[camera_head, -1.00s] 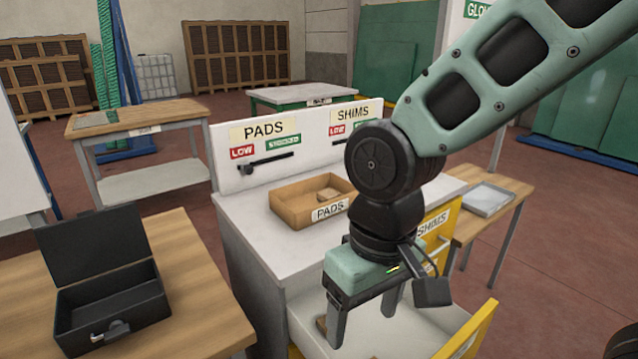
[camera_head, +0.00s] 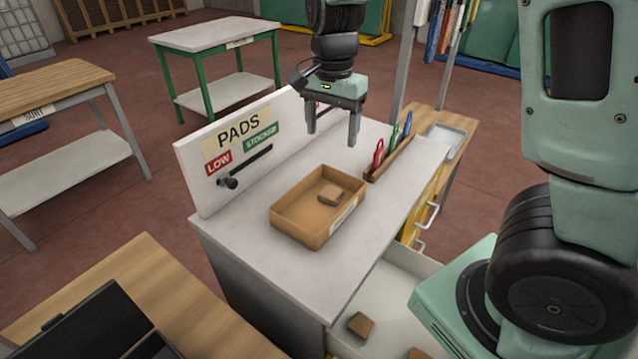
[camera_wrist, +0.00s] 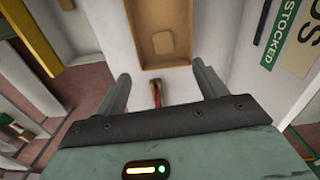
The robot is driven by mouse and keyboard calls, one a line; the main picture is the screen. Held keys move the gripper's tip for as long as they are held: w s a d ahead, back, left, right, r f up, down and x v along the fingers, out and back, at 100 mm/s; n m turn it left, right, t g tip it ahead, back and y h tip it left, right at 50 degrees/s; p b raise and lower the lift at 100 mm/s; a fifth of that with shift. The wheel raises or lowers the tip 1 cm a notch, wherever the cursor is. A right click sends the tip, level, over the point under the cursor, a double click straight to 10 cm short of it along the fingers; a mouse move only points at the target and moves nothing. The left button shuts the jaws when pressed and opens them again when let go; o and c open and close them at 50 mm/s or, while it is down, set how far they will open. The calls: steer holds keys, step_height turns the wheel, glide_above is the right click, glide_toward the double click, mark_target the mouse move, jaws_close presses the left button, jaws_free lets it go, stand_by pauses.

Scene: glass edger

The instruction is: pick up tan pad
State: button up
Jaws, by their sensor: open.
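A tan pad (camera_head: 331,195) lies inside the open cardboard box (camera_head: 287,228) on the cabinet's white top. In the wrist view the pad (camera_wrist: 163,43) shows in the box (camera_wrist: 187,61), ahead of my fingers. My gripper (camera_head: 330,137) is open and empty, fingers pointing down. It is above the cabinet top, beyond the box in the head view, and apart from the pad. More tan pads lie in the open white drawer below, one near its middle (camera_head: 361,325) and one at the picture's bottom edge (camera_head: 418,353).
The upright PADS board (camera_head: 222,160) stands along the cabinet's back edge. A holder with coloured tools (camera_head: 389,158) stands right of the box. The open drawer (camera_head: 385,300) juts out in front. A black case (camera_head: 85,325) sits on the wooden table at lower left.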

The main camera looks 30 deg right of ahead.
steer(key=p, duration=0.2)
glide_above(329, 195)
steer(key=f, duration=1.1)
steer(key=shift+s+f, duration=0.25)
steer(key=shift+s, duration=0.05)
steer(key=shift+w+f+p, duration=0.2)
steer(key=shift+f+p, duration=0.25)
steer(key=shift+f, duration=0.95)
steer(key=shift+w+f+p, duration=0.15)
steer(key=shift+f+p, duration=0.25)
steer(key=shift+f, duration=0.95)
steer(key=c, duration=1.1)
